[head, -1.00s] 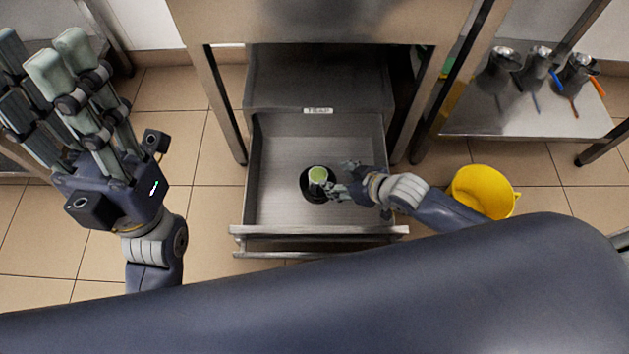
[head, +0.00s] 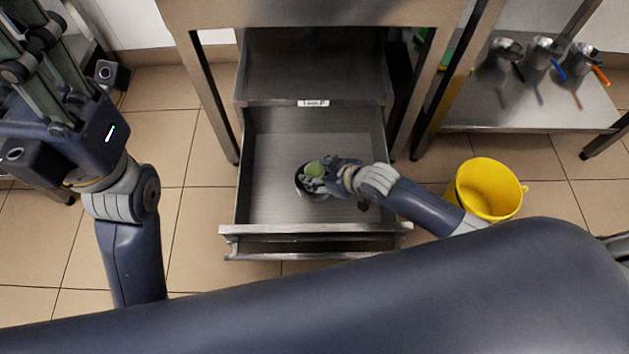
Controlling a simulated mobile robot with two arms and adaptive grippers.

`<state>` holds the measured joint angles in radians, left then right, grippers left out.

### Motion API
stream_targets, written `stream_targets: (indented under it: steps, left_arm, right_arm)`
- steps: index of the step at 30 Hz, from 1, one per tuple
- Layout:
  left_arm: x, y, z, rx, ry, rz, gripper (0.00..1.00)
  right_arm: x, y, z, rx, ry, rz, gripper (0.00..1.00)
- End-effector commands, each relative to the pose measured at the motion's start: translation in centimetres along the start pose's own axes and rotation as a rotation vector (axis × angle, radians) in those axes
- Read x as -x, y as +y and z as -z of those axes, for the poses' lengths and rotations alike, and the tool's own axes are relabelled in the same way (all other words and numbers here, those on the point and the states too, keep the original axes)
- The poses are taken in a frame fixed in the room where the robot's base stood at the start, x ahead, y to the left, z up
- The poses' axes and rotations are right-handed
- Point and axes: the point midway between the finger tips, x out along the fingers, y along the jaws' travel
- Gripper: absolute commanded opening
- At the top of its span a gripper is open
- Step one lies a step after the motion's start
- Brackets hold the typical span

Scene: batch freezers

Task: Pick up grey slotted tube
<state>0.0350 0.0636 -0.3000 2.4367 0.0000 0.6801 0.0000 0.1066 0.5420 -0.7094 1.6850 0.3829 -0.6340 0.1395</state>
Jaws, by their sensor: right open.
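The grey slotted tube (head: 315,169) shows mostly as its round greenish top. It stands in a dark round opening (head: 302,190) in the floor of the pulled-out metal drawer (head: 262,150). My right gripper (head: 320,181) reaches into the drawer from the right. Its jaws are open and right at the tube, covering most of its side. I cannot tell whether they touch it, and the slots are hidden. My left gripper (head: 40,60) is raised at the upper left, far from the tube, with its fingertips out of the frame.
A yellow bucket (head: 487,190) stands on the tiled floor to the right. Metal jugs (head: 545,52) stand on a low shelf (head: 530,105) at the upper right.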

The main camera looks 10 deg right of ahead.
Motion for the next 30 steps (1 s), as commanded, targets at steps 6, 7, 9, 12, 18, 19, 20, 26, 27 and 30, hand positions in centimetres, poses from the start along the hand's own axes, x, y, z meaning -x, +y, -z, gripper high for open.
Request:
stream_targets:
  steps: [6,7,9,12,18,19,20,26,27,30]
  left_arm:
    - [-0.5,0.2,0.5,-0.006,0.047,-0.017,0.40]
    - [-0.6,0.3,0.5,-0.006,0.050,-0.019,0.40]
    - [-0.8,0.3,0.6,-0.007,0.054,-0.020,0.40]
    - [-0.9,0.3,0.6,-0.007,0.055,-0.021,0.40]
    - [-0.9,0.3,0.6,-0.007,0.055,-0.021,0.40]
    - [-0.9,0.3,0.6,-0.007,0.055,-0.021,0.40]
    - [-0.9,0.3,0.6,-0.007,0.055,-0.021,0.40]
    - [-0.9,0.3,0.6,-0.007,0.055,-0.021,0.40]
    - [-0.9,0.3,0.6,-0.007,0.055,-0.021,0.40]
    - [-0.9,0.3,0.6,-0.007,0.055,-0.021,0.40]
  right_arm:
    - [-2.2,0.0,-0.2,-0.001,0.001,0.000,0.54]
    - [-2.3,0.0,-0.2,-0.001,0.001,0.000,0.54]
    - [-2.5,0.0,-0.1,-0.001,0.000,0.000,0.54]
    - [-2.5,0.0,-0.1,-0.001,0.000,0.000,0.54]
    - [-2.4,0.0,-0.1,0.000,0.000,0.000,0.42]
    - [-2.4,0.0,-0.1,0.000,0.000,0.000,0.35]
    - [-2.4,0.0,-0.1,0.000,0.000,0.000,0.29]
    - [-2.4,0.0,0.0,0.000,0.002,0.000,0.13]
    - [-2.4,0.0,0.0,0.000,0.002,0.000,0.13]
    - [-2.4,0.0,0.0,0.000,0.001,0.000,0.13]
